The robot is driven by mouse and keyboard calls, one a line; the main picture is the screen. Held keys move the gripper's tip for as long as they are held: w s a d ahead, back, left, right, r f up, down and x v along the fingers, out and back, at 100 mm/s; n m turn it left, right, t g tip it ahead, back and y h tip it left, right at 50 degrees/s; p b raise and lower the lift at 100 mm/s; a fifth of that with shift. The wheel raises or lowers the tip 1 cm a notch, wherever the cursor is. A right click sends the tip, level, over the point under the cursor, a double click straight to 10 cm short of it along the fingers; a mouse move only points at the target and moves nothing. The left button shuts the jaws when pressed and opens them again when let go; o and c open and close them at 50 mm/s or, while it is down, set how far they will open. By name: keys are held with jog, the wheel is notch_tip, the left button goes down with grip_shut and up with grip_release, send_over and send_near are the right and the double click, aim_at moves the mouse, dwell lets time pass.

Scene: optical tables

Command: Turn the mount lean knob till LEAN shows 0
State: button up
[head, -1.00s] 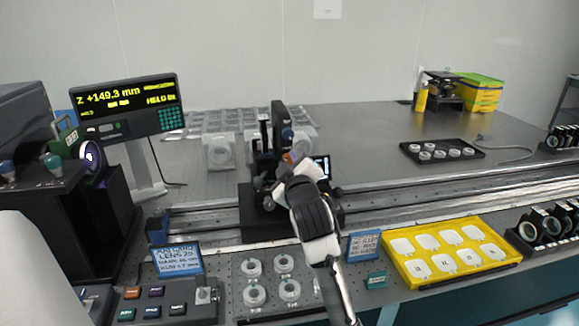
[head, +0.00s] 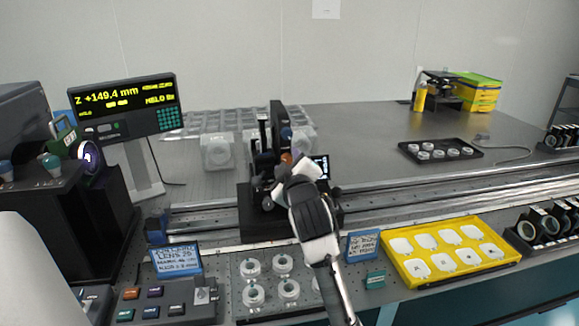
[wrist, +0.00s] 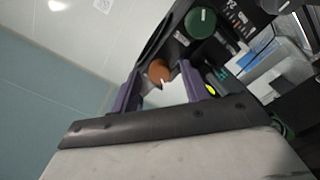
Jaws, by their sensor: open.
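A small dark screen (head: 320,165) is partly hidden by my arm; I cannot read LEAN.
The readout monitor (head: 124,106) at left shows Z +149.4 mm. A yellow tray (head: 420,277) holds several white pieces, a black tray (head: 478,157) lies at back right, and a lens plate (head: 268,268) is in front.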

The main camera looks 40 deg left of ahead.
jog(key=b+v, duration=0.3)
jog(key=v, duration=1)
jog(key=shift+s+d, duration=0.25)
jog(key=shift+d, duration=0.1)
